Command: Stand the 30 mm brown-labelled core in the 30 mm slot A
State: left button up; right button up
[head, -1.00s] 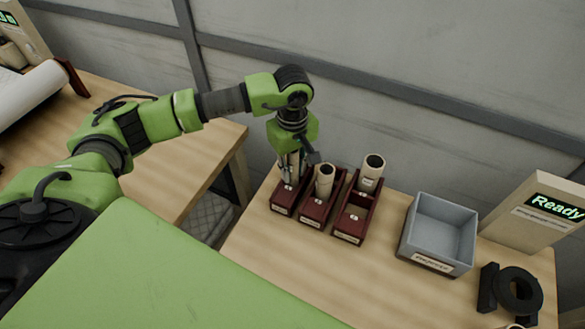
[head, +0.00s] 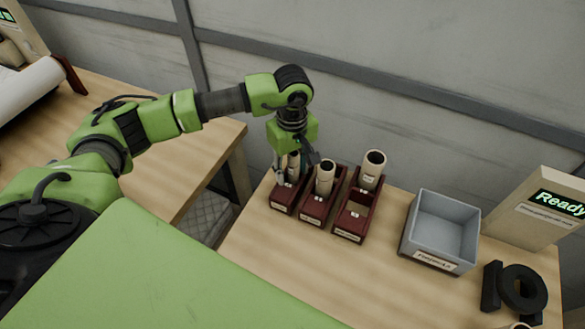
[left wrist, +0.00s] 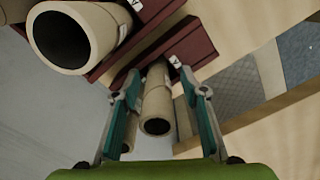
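A slim tan core (head: 294,163) stands in the leftmost dark red rack (head: 283,198). In the left wrist view the core (left wrist: 157,108) shows its open end between the fingers. My left gripper (head: 296,170) is around its upper part, open, with a gap between each finger and the core. It also shows in the left wrist view (left wrist: 162,118). A tag on this rack (left wrist: 175,62) is too small to read surely. No brown label can be made out on this core. My right gripper is not in view.
A wider core (head: 325,180) stands in the middle rack (head: 313,212), and another core (head: 372,170) in the right rack (head: 349,227). A grey bin (head: 436,258), a black ring (head: 520,288) and a "Ready" display (head: 558,204) are to the right.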

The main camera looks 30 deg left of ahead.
pick_arm(q)
notch_tip(320, 180, up, 12)
dwell(0.4)
